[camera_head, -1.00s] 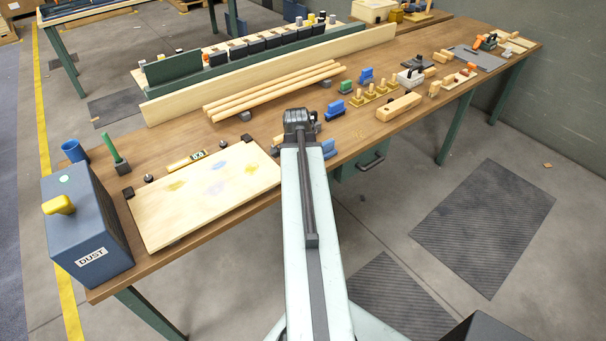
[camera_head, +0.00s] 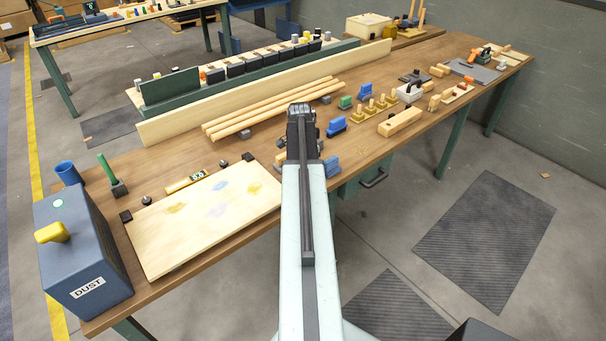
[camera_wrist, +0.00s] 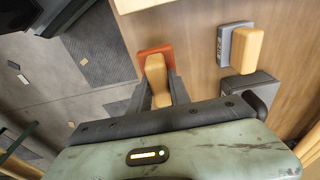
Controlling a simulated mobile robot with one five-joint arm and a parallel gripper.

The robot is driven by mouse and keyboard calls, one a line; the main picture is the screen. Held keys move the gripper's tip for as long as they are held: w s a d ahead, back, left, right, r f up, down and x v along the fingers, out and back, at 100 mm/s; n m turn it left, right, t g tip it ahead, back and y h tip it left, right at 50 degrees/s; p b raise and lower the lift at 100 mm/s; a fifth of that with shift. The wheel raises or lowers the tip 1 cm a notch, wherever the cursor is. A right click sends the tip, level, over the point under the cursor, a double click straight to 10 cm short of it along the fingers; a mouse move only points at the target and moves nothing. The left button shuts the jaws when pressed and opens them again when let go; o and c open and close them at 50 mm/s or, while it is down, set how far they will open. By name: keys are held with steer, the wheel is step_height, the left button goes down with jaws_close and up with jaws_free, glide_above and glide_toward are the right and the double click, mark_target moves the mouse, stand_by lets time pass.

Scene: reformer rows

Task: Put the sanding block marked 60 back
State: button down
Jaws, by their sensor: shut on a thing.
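In the wrist view, my gripper (camera_wrist: 160,90) is shut on a sanding block (camera_wrist: 155,66) with a pale wooden grip and an orange-red base. No number shows on it from this side. A second block (camera_wrist: 241,50) with a wooden grip and a grey base stands to its right; it bears a small dark mark that I cannot read surely. In the head view, my gripper (camera_head: 301,112) is over the bench (camera_head: 255,150), and my arm hides the held block.
A pale board (camera_head: 205,215) and the blue-grey DUST box (camera_head: 85,250) are at the bench's left. Blue-handled tools (camera_head: 336,126), long wooden rods (camera_head: 270,105) and a wooden block (camera_head: 400,122) surround my arm. Floor is open on the right.

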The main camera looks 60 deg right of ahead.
steer(key=f+b, duration=0.4)
steer(key=shift+d, duration=0.25)
steer(key=shift+w+a+r+p, duration=0.1)
steer(key=shift+w+r+p, duration=0.05)
steer(key=shift+w+p, duration=0.15)
steer(key=shift+f, duration=0.2)
steer(key=c, duration=1.2)
jaws_free()
steer(key=shift+r, duration=0.1)
steer(key=r+p, duration=0.4)
steer(key=a+r+p, duration=0.1)
steer(key=r+p, duration=0.7)
steer(key=shift+w+a+r, duration=0.15)
steer(key=shift+a+r, duration=0.1)
steer(key=shift+f, duration=0.1)
